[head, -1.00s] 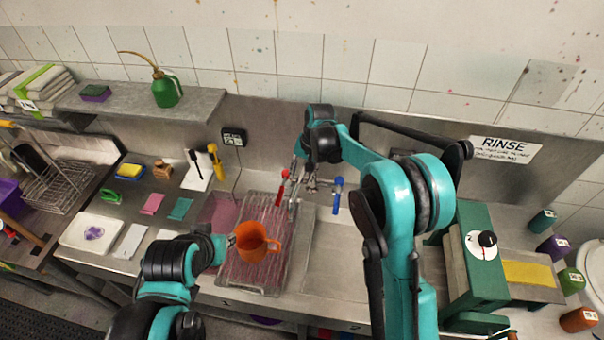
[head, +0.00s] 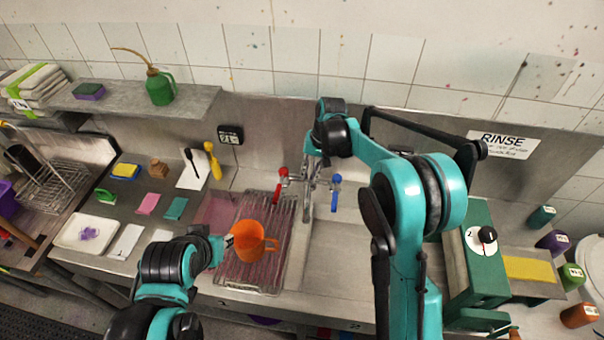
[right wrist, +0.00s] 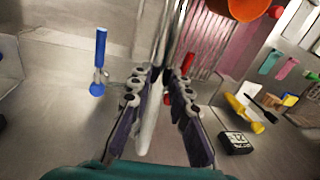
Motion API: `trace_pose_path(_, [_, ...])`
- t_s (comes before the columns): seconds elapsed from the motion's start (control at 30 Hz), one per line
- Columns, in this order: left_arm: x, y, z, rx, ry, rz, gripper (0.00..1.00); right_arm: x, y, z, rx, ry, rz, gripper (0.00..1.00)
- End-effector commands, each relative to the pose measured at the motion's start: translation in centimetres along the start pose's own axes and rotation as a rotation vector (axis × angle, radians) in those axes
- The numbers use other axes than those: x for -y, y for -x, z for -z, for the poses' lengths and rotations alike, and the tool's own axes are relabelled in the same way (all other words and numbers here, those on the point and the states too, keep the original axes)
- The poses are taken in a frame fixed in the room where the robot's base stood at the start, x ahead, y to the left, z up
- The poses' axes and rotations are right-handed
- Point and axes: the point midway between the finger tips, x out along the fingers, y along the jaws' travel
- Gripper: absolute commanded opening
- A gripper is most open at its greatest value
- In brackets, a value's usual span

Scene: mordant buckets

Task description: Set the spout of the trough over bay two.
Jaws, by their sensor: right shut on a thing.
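The steel spout (head: 309,203) of the tap comes forward from the back of the trough (head: 338,268). Its end appears near the divider between the pink left bay, one, and the bare right bay, two; I cannot tell exactly which side it is over. My right gripper (head: 314,163) is shut on the spout, with its dark fingers on either side of it in the right wrist view (right wrist: 163,80). My left gripper (head: 229,242) is at the left side of an orange jug (head: 249,243) over bay one; its finger state is unclear.
A red tap handle (head: 277,187) is left of the spout and a blue one (head: 336,192) right of it. A rack (head: 274,271) covers bay one. A green press (head: 474,265) stands right of the trough. Bay two looks empty.

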Motion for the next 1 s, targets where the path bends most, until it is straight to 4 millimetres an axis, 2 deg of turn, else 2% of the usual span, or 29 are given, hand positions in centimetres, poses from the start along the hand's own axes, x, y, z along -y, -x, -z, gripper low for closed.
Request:
trace_pose_path(0.2, [0.0, -1.1, -0.8, 0.0, 0.0, 0.0, 0.31, -3.2, 0.5, 0.5, 0.035, 0.176, 0.001, 0.0])
trace_pose_path(0.5, [0.0, -1.8, -1.3, 0.0, 0.0, 0.0, 0.31, -6.7, 1.2, 1.6, 0.08, 0.398, 0.0, 0.0])
trace_pose_path(0.73, [0.0, -2.1, -1.5, 0.0, 0.0, 0.0, 0.31, -8.2, 1.6, 2.5, 0.101, 0.506, 0.001, 0.0])
trace_pose_path(1.0, [0.0, -2.1, -1.5, 0.0, 0.0, 0.0, 0.31, -8.9, 1.8, 3.0, 0.11, 0.557, 0.001, 0.0])
